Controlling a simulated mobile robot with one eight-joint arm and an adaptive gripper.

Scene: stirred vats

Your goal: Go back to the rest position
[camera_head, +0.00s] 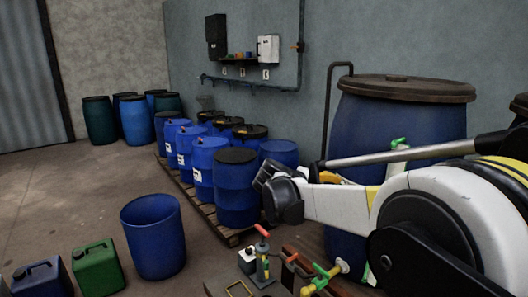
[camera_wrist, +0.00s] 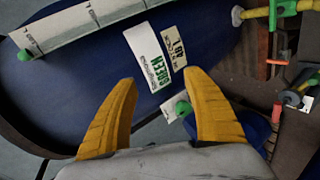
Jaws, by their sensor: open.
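My gripper (camera_wrist: 160,78) shows in the wrist view with its two yellow fingers spread apart and nothing between them. The fingers point at the side of a large blue vat (camera_wrist: 85,85), which bears a white label (camera_wrist: 155,55) with green lettering and a white marked scale strip (camera_wrist: 90,22). I cannot tell the exact gap to the vat. In the head view the vat (camera_head: 390,115) stands at the right under a dark lid (camera_head: 405,88). My white and black arm covers part of it, and the gripper is mostly hidden there.
A green-handled tap (camera_head: 322,278) juts from low on the vat, near a red-handled device (camera_head: 263,255). Several blue drums (camera_head: 236,190) stand on a wooden pallet (camera_head: 205,208). An open blue barrel (camera_head: 155,240) and a green canister (camera_head: 98,268) stand in front.

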